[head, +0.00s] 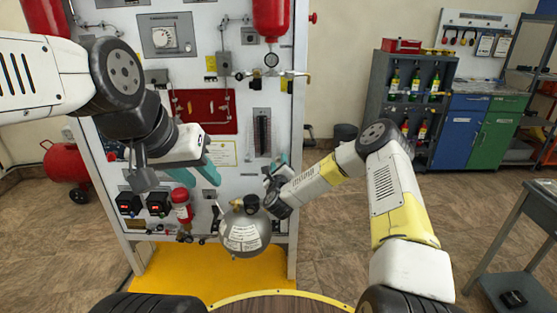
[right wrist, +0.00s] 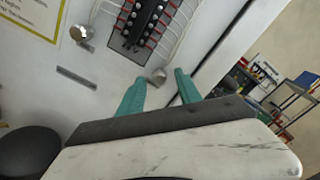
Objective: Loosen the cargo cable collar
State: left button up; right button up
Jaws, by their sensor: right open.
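A white upright trainer panel (head: 225,165) fills the middle of the head view. I cannot tell for sure which part is the cargo cable collar. In the right wrist view, a small round metal fitting (right wrist: 158,76) shows between the fingertips of my right gripper (right wrist: 158,88), below a dark terminal strip (right wrist: 143,22) with red and white wires. My right gripper is open, its teal fingers apart; contact with the fitting cannot be told. In the head view it is at the panel's lower right (head: 272,170). My left gripper (head: 198,178) is open with teal fingers in front of the panel, apparently empty.
A silver sphere (head: 241,232) sits low on the panel, near my right gripper. A small red cylinder (head: 181,205) and black boxes (head: 143,204) are to its left. A yellow base (head: 205,275) lies below. A grey cart (head: 525,240) stands at the right; the floor between is clear.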

grip_shut()
jog(key=shift+n, duration=0.3)
jog(key=n, duration=0.4)
jog(key=shift+n, duration=0.3)
jog(key=n, duration=1.2)
jog(key=shift+s+a+n, duration=0.1)
jog(key=shift+n, duration=0.2)
jog(key=n, duration=0.6)
